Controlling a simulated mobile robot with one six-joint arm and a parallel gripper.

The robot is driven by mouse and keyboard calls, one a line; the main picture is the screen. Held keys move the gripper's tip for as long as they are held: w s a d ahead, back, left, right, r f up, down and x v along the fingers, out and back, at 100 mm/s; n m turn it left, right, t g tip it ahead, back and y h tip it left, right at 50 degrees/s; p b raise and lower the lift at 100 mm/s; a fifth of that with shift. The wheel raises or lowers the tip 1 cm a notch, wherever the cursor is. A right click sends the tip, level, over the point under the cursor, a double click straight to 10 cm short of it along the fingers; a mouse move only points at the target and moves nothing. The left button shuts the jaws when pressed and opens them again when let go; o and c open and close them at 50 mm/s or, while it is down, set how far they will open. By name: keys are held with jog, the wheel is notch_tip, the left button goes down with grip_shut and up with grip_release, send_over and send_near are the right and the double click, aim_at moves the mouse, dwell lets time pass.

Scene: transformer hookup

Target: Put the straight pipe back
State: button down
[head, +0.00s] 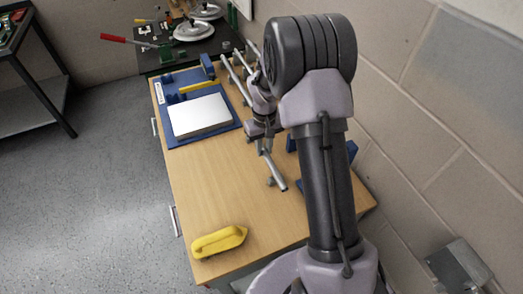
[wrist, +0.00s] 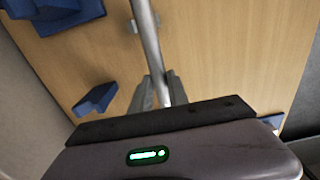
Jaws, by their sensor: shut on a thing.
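The straight pipe (wrist: 147,38) is a grey metal tube. In the wrist view it runs from the top edge down between the two fingers of my gripper (wrist: 163,90), which is shut on it. In the head view my gripper (head: 262,130) is over the right side of the wooden table, and a length of the pipe (head: 275,172) sticks out on its near side, angled down the picture. Whether the pipe touches the table or its supports I cannot tell. My arm hides part of this area.
Blue brackets (wrist: 95,98) stand beside the pipe on the wooden table (head: 210,185). A blue mat (head: 172,138) with a white block (head: 199,116) lies at the far left. A yellow handled object (head: 219,241) lies at the near edge. A block wall (head: 425,110) bounds the right side.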

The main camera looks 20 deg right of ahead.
jog(key=shift+w+d+f, duration=0.1)
jog(key=shift+w+d, duration=0.1)
jog(key=shift+w, duration=0.4)
jog(key=shift+w+d+f, duration=0.1)
jog(key=shift+w+d, duration=0.1)
jog(key=shift+w, duration=0.4)
notch_tip(320, 180, down, 4)
jog(key=shift+w+r+b, duration=0.15)
jog(key=shift+r+b, duration=0.05)
jog(key=shift+b, duration=0.6)
jog(key=shift+r, duration=0.1)
jog(key=shift+f+b, duration=0.3)
jog(key=shift+f, duration=0.2)
jog(key=c, duration=1.3)
grip_release()
jog(key=shift+o, duration=0.2)
jog(key=shift+r, duration=0.15)
